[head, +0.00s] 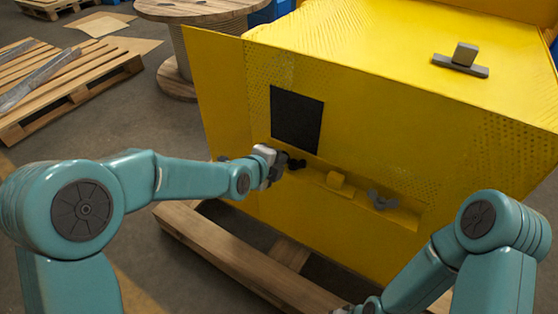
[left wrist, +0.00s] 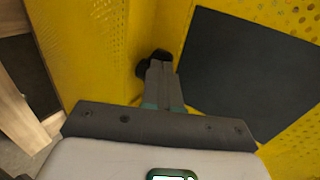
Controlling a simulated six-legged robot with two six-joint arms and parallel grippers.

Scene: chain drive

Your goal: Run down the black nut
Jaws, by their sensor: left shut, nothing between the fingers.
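The black nut (head: 297,163) sits on the yellow housing's front, at the left end of a ledge below a dark square panel. It has wing-like lobes. My left gripper (head: 281,169) is shut and empty, with its fingertips right at the nut's left side. In the left wrist view the closed fingers (left wrist: 160,72) overlap the black nut (left wrist: 145,68), which shows partly behind and beside their tips. I cannot tell whether they touch it. My right gripper (head: 347,309) is only partly in view at the bottom edge, and its jaws cannot be made out.
A yellow block (head: 335,180) and a grey wing nut (head: 382,201) sit to the right along the ledge. The dark square panel (head: 297,119) is just above. A grey handle-like piece (head: 462,60) is on the housing's top. Wooden beams (head: 240,262) lie below; pallets stand left.

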